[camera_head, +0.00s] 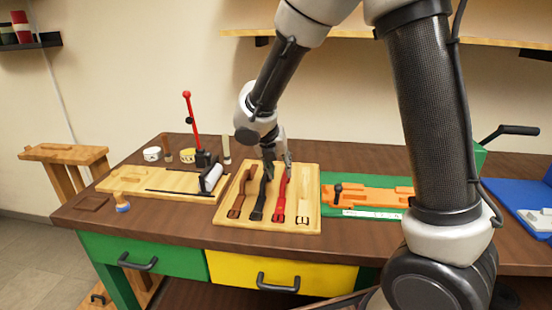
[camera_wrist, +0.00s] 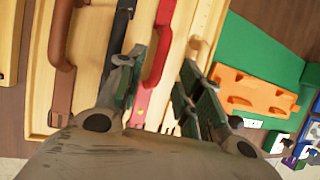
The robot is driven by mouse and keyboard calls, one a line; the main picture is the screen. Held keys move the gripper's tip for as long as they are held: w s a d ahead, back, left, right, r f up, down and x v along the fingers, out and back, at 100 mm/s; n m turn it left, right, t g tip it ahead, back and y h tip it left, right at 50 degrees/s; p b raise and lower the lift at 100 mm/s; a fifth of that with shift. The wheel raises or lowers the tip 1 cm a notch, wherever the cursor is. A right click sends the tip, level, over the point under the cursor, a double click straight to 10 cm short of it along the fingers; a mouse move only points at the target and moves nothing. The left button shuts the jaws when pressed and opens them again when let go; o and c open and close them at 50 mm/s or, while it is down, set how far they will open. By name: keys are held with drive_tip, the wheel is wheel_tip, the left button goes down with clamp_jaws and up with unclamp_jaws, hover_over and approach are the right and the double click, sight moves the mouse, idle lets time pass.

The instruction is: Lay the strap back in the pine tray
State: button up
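The pine tray (camera_head: 268,228) lies on the brown bench. Side by side in it lie a brown strap (camera_head: 238,202), a black strap (camera_head: 259,202), a red strap (camera_head: 281,202) and a pale strap (camera_head: 304,208). My gripper (camera_head: 277,162) is over the far part of the tray, by the black and red straps. In the wrist view my gripper (camera_wrist: 160,85) has its fingers apart, with the red strap (camera_wrist: 157,55) showing between them. The left finger partly covers the black strap (camera_wrist: 120,30). I cannot tell whether the fingertips touch anything.
Left of the tray is a wooden board (camera_head: 140,180) with a red-handled lever press (camera_head: 189,120). Right of it, an orange fixture (camera_head: 375,196) sits on a green base. Small tins stand behind the board.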

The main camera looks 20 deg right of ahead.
drive_tip(key=v, duration=0.6)
drive_tip(key=s+d+r+m+y, duration=0.1)
drive_tip(key=s+d+r+m, duration=0.35)
drive_tip(key=d+m, duration=0.3)
drive_tip(key=s+d+r+m, duration=0.4)
drive_tip(key=s+d+m, duration=0.2)
drive_tip(key=d+m, duration=0.15)
drive_tip(key=s+d+m+y, duration=0.2)
drive_tip(key=s+d+m, duration=0.1)
drive_tip(key=s+m, duration=1.2)
drive_tip(key=shift+d+r+m+t+y, duration=0.3)
drive_tip(key=shift+d+r+m+t, duration=0.15)
drive_tip(key=shift+m, duration=0.65)
drive_tip(key=shift+a, duration=0.1)
